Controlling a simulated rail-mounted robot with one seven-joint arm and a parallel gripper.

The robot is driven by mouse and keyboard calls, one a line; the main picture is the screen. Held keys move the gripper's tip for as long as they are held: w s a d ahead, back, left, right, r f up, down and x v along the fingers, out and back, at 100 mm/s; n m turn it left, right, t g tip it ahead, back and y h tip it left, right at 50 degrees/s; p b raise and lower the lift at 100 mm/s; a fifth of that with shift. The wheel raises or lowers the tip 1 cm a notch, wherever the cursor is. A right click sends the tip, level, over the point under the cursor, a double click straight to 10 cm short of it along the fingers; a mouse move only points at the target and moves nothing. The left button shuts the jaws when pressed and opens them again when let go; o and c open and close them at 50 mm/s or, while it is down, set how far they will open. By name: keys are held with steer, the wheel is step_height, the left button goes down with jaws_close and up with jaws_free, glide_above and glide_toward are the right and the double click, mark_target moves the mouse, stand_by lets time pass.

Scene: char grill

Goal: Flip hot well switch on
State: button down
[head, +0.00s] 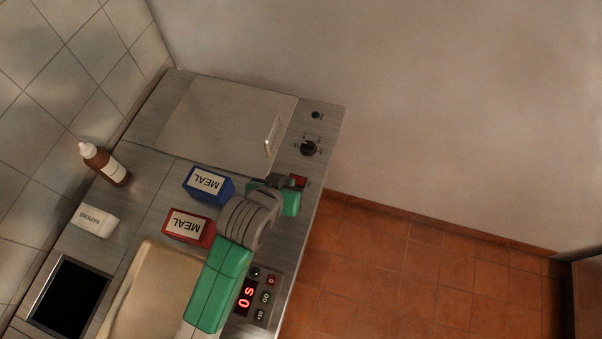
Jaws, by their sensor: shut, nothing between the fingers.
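A small red rocker switch (299,181) sits on the counter's right-hand control strip, below the black knob. It is the only rocker-like switch I see, but its label is too small to read. I cannot tell which way it is tipped or whether it is lit. My gripper (284,181) is shut and empty, just left of the red switch. It is partly hidden by my own green and grey arm, which reaches up from the bottom of the view. I cannot tell whether the fingertips touch the switch.
A lidded well (215,120) with a handle fills the counter's far end. Blue (208,186) and red MEAL boxes (188,227) stand left of my arm. A timer panel (257,296) reads 0 s. A bottle (104,163) stands far left.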

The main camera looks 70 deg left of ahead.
steer(key=b, duration=0.1)
glide_above(304, 177)
steer(key=s+d, duration=0.2)
steer(key=s, duration=0.1)
steer(key=f, duration=0.5)
steer(key=shift+w+f, duration=0.2)
steer(key=shift+f, duration=0.05)
steer(key=f, duration=0.4)
steer(key=shift+w+d+b, duration=0.1)
steer(key=shift+w+b, duration=0.15)
steer(key=shift+b, duration=0.05)
